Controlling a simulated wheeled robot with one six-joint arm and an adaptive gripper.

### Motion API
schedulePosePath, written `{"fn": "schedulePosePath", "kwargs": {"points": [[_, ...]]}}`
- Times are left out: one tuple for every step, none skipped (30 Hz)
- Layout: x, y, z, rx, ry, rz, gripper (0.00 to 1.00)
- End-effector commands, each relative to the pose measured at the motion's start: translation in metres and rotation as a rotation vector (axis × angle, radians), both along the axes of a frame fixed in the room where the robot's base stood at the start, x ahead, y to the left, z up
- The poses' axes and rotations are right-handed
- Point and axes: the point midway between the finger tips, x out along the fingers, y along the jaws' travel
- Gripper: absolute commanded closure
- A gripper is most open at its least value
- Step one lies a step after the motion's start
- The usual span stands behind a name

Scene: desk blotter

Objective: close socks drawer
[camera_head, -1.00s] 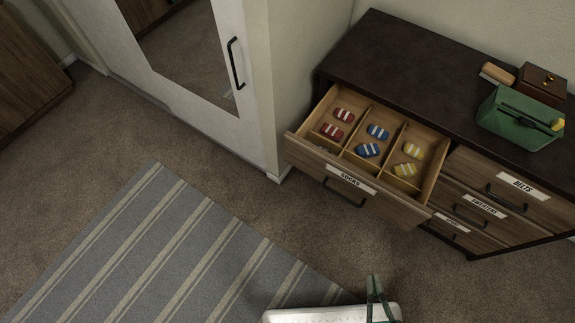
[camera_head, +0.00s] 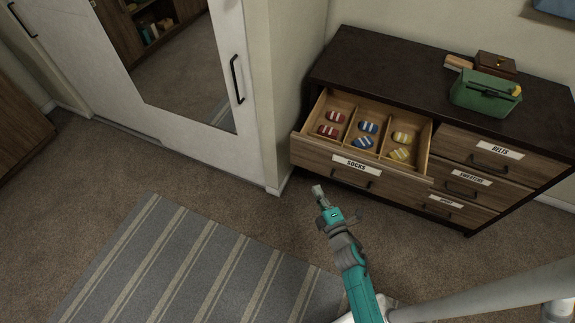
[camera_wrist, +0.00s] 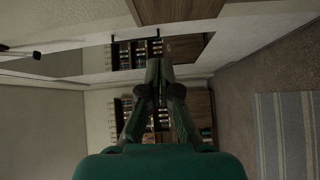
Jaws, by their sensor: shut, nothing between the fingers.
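The socks drawer (camera_head: 318,150) is pulled out at the upper left of the dark dresser (camera_head: 400,68), with a "SOCKS" label and a black handle (camera_head: 369,184) on its front. Dividers split it into three compartments holding rolled red, blue and yellow socks. In the head view my gripper (camera_head: 318,190) is in front of the drawer, low and to the left of its handle, apart from it. In the wrist view my gripper (camera_wrist: 160,68) is shut and empty. The drawer cannot be made out in the wrist view.
A green bag (camera_head: 486,95), a wooden box (camera_head: 496,64) and a brush (camera_head: 459,63) stand on the dresser. A white mirrored sliding door (camera_head: 250,150) and wall edge are to the left. A striped rug (camera_head: 170,265) lies on the carpet; the floor before the dresser is clear.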

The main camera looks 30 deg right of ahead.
Motion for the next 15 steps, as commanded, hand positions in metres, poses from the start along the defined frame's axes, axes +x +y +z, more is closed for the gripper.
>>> {"fn": "schedulePosePath", "kwargs": {"points": [[0.01,-0.006,0.0,-0.029,0.001,-0.002,1.0],[0.013,-0.009,0.0,-0.044,0.001,-0.002,1.0],[0.016,-0.011,-0.001,-0.06,0.002,-0.003,1.0],[0.019,-0.013,-0.001,-0.068,0.003,-0.003,1.0],[0.02,-0.014,-0.001,-0.074,0.004,-0.003,1.0],[0.023,-0.015,-0.001,-0.079,0.005,-0.003,1.0],[0.024,-0.015,-0.001,-0.081,0.005,-0.003,1.0],[0.026,-0.015,-0.001,-0.081,0.005,-0.002,1.0],[0.029,-0.015,-0.001,-0.081,0.004,-0.002,1.0],[0.033,-0.016,-0.001,-0.081,0.004,-0.001,1.0],[0.037,-0.016,0.0,-0.081,0.003,-0.001,1.0],[0.042,-0.016,-0.001,-0.081,0.004,-0.001,1.0],[0.047,-0.017,-0.001,-0.08,0.004,-0.001,1.0],[0.052,-0.018,0.0,-0.08,0.003,-0.001,1.0],[0.059,-0.019,0.0,-0.08,0.003,-0.001,1.0]]}}
